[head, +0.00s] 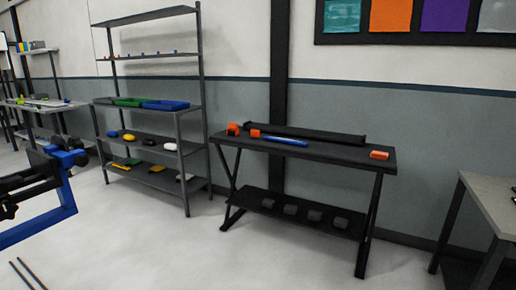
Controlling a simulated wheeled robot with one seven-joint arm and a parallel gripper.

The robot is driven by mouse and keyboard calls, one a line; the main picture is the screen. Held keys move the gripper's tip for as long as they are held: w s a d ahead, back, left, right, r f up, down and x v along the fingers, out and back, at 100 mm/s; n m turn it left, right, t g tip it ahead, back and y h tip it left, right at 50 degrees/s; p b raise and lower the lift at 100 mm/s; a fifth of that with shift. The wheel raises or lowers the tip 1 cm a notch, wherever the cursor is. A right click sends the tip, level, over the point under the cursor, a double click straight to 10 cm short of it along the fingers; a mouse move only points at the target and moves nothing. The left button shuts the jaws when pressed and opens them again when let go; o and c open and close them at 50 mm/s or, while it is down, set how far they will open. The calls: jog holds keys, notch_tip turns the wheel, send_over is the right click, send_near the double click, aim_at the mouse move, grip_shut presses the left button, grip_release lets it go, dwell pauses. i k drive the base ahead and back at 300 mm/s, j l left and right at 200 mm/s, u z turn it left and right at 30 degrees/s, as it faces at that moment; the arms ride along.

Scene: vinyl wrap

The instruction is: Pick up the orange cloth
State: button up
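A small orange folded-looking piece (379,155) lies at the right end of the black table (345,152). It may be the orange cloth, but it is too small to be sure. Two more orange items, one at the table's left end (233,129) and one beside it (255,133), lie on the same top near a blue tool (286,141). My gripper does not show in the head view.
A metal shelf (150,106) with trays and small items stands left of the table. A blue and black frame (45,215) is close at the left. A pale-topped table (490,190) stands at the right edge. The floor in front is clear.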

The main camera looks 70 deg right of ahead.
aim_at(382, 156)
jog(key=z, duration=1.8)
jog(key=i+l, duration=0.2)
jog(key=i+l+z, duration=0.1)
jog(key=l, duration=0.35)
jog(key=i+l, duration=0.35)
jog(key=l, duration=0.15)
jog(key=i+l, duration=0.3)
jog(key=l, duration=0.2)
jog(key=i+l, duration=0.35)
jog(key=l, duration=0.15)
jog(key=i+l, duration=0.35)
jog(key=l, duration=0.15)
jog(key=i+l, duration=0.3)
jog(key=l, duration=0.15)
jog(key=i+l, duration=0.35)
jog(key=l, duration=0.15)
